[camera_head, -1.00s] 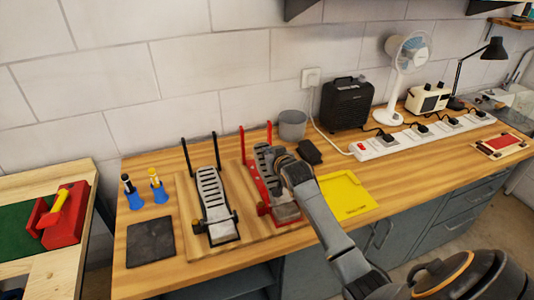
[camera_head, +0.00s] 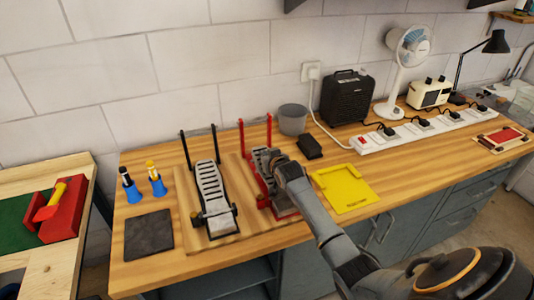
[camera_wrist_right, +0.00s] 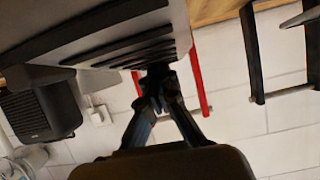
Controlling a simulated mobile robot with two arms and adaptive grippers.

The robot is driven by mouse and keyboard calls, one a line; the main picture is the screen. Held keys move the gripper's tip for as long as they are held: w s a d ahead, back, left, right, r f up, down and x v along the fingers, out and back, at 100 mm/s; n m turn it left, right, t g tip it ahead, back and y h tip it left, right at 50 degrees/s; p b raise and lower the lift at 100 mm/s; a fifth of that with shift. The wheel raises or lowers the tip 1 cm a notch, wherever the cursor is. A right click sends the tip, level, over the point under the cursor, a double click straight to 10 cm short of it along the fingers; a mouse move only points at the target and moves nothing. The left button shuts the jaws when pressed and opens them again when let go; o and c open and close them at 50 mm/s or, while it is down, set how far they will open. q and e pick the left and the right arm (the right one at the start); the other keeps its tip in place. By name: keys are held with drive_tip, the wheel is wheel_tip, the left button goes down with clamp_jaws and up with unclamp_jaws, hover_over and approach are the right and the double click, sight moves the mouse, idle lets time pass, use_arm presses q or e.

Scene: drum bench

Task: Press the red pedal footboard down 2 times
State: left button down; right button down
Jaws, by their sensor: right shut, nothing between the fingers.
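The red pedal has a red frame with two red posts (camera_head: 241,137) and a grey slotted footboard (camera_head: 263,158). It stands on a wooden board in the middle of the bench. My right gripper (camera_head: 274,161) is shut and empty, over the footboard and hiding much of it. In the right wrist view, the shut fingertips (camera_wrist_right: 158,75) meet the slotted footboard (camera_wrist_right: 115,40) in the picture; whether they press on it I cannot tell. A red post (camera_wrist_right: 201,78) shows beside them. My left gripper is not in view.
A black-framed pedal (camera_head: 211,190) stands left of the red one. A yellow tray (camera_head: 345,190), a black block (camera_head: 309,147) and a grey cup (camera_head: 292,120) are to the right. A dark square pad (camera_head: 148,236) lies at the left.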

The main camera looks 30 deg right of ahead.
drive_tip(key=shift+w+f+g, duration=0.15)
drive_tip(key=shift+w+g, duration=0.05)
drive_tip(key=shift+g, duration=0.2)
drive_tip(key=shift+f+p, duration=0.3)
drive_tip(key=shift+f, duration=0.15)
wheel_tip(320, 180, up, 5)
drive_tip(key=p, duration=0.4)
drive_tip(key=shift+s+a+b, duration=0.1)
drive_tip(key=shift+s+b, duration=0.35)
drive_tip(key=shift+s, duration=0.2)
drive_tip(key=s+a+r+b, duration=0.1)
drive_tip(key=s+r, duration=0.5)
drive_tip(key=shift+a, duration=0.25)
drive_tip(key=shift+s, duration=0.1)
